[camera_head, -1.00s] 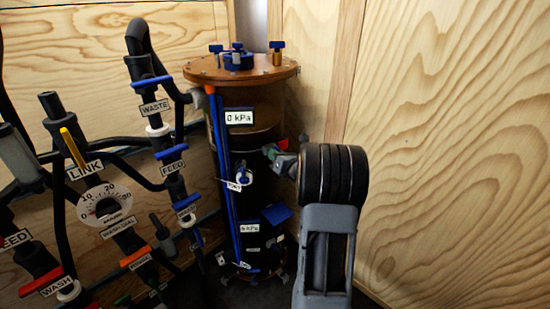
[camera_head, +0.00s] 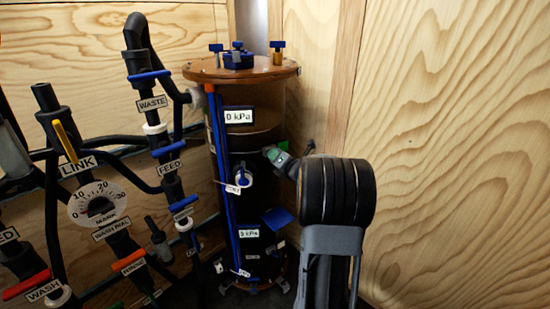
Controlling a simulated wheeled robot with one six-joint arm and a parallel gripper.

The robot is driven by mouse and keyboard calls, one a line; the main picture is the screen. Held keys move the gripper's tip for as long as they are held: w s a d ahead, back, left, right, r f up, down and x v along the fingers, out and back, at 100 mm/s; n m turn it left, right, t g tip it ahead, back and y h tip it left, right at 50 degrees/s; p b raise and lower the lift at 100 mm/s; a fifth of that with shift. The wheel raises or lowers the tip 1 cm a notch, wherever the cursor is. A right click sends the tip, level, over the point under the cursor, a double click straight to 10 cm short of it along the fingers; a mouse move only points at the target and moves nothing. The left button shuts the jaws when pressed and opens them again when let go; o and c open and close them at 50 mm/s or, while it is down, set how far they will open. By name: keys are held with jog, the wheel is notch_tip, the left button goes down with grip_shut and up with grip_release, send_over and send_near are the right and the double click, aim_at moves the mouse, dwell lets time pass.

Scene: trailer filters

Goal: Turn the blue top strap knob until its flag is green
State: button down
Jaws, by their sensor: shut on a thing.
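The tall dark cylinder (camera_head: 262,185) with a brown top lid stands in the middle of the head view. My gripper (camera_head: 272,153) is at its upper right side, reached from the right by my black-ringed wrist. It is shut on the strap knob there, which is mostly hidden by the gripper. A small green patch (camera_head: 284,146) shows just above the gripper, where the flag is. No red shows at that spot.
Left of the cylinder stands a rack of black pipes with a blue-handled WASTE valve (camera_head: 151,76) and a wash dial (camera_head: 98,204). Blue knobs (camera_head: 277,46) top the lid. A plywood wall (camera_head: 450,150) closes the right; space before it is clear.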

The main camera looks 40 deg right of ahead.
jog(key=c, duration=1.2)
grip_release()
jog(key=shift+o, duration=0.2)
jog(key=shift+s, duration=0.15)
jog(key=s, duration=1.3)
jog(key=shift+s, duration=0.3)
jog(key=shift+p, duration=0.3)
jog(key=w+a+r+m+g+h+p, duration=0.3)
jog(key=a+r+m+g+h+p, duration=0.3)
jog(key=r+m+p, duration=0.7)
jog(key=s+a+r+m+g+y+p, duration=0.2)
jog(key=s+a+m+g+y+p, duration=0.1)
jog(key=s+a+m, duration=0.4)
jog(key=s+a+r+m+g+y+p, duration=0.3)
jog(key=s+a+m+g+p, duration=0.2)
jog(key=a, duration=0.9)
jog(key=shift+s+m+p, duration=0.9)
jog(key=shift+s+p, duration=0.1)
jog(key=shift+p, duration=0.05)
